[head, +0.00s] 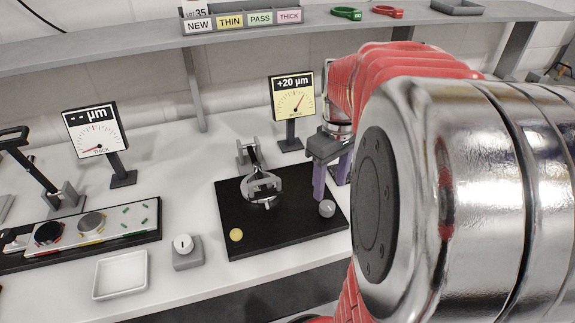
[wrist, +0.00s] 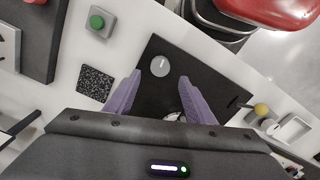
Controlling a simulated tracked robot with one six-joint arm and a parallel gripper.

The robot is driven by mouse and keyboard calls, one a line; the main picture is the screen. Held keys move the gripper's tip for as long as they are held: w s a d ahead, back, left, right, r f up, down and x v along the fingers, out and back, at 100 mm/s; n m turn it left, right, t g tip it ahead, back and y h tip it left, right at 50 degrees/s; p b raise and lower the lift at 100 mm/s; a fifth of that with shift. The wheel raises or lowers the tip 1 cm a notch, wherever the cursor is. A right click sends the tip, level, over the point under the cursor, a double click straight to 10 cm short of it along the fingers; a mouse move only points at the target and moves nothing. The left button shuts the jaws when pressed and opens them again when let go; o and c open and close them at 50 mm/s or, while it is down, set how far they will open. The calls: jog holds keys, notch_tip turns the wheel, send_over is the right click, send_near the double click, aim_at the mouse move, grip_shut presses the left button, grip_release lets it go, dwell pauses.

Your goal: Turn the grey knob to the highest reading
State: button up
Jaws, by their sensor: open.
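The grey knob (head: 327,208) stands at the right front of the black fixture plate (head: 290,222). In the wrist view the round knob (wrist: 160,66) shows a light mark on its top, just beyond and between my fingertips. My gripper (head: 331,188) points down with its purple fingers apart, close above the knob; in the wrist view the gripper (wrist: 161,78) is empty. Whether a finger touches the knob cannot be told. The yellow gauge (head: 294,97) behind the plate reads +20 µm, its needle tilted up and right. A metal mirror mount (head: 262,188) stands on the plate.
A yellow ball (head: 236,235) is at the plate's left front. A small grey block with a white dial (head: 184,245) and a white tray (head: 121,276) stand left of it. A THICK gauge (head: 93,130) reads "- -". A green button (wrist: 97,22) shows in the wrist view.

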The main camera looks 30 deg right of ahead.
aim_at(327, 205)
notch_tip(327, 205, down, 7)
jog(key=shift+f, duration=0.1)
dwell(0.3)
jog(key=shift+c, duration=0.5)
jog(key=c, duration=1)
